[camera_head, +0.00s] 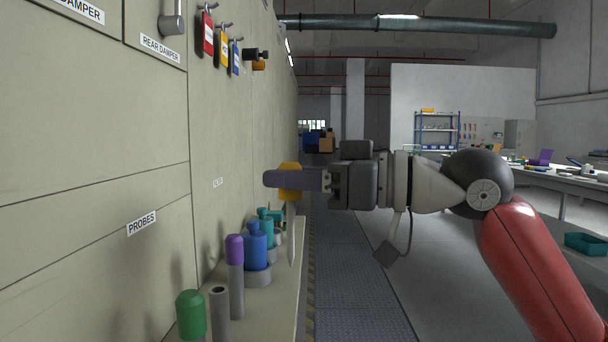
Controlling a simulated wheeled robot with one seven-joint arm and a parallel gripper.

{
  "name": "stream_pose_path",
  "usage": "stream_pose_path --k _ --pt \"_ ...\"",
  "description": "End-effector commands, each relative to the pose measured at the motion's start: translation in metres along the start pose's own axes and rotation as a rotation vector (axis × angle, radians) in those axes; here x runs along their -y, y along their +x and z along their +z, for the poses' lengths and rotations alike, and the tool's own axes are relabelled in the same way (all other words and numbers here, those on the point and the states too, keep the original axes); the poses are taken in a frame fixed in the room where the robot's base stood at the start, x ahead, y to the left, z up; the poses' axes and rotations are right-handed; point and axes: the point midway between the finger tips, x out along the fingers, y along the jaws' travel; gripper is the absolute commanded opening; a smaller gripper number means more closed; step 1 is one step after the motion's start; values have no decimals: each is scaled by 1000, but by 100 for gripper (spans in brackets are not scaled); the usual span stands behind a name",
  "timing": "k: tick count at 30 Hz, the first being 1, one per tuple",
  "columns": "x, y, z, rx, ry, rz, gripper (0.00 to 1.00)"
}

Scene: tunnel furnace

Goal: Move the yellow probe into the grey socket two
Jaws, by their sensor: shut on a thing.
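The yellow probe (289,194) is between the fingers of my gripper (286,180), which is shut on it. Its yellow head shows above and below the fingers, and a pale, slim shaft hangs below it, roughly upright. The probe is above the right part of the shelf, beside the furnace wall. It overlaps the far row of things in this view, so I cannot tell its exact depth. A grey open-topped tube (219,312) stands at the near end of the shelf and looks empty. I cannot tell which holder is socket two.
The shelf (283,306) holds a green-capped piece (190,314), a purple-capped probe (235,250), a blue piece (256,247) in a grey ring, and teal pieces (265,222) behind. The wall has a PROBES label (142,222). The walkway (358,280) to the right is clear.

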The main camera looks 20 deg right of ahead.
Motion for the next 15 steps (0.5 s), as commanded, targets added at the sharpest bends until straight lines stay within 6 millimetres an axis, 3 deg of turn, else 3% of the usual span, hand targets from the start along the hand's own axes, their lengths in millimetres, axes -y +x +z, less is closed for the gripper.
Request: stream_pose_path --k 15 --pt "14 51 9 0 0 -2 2"
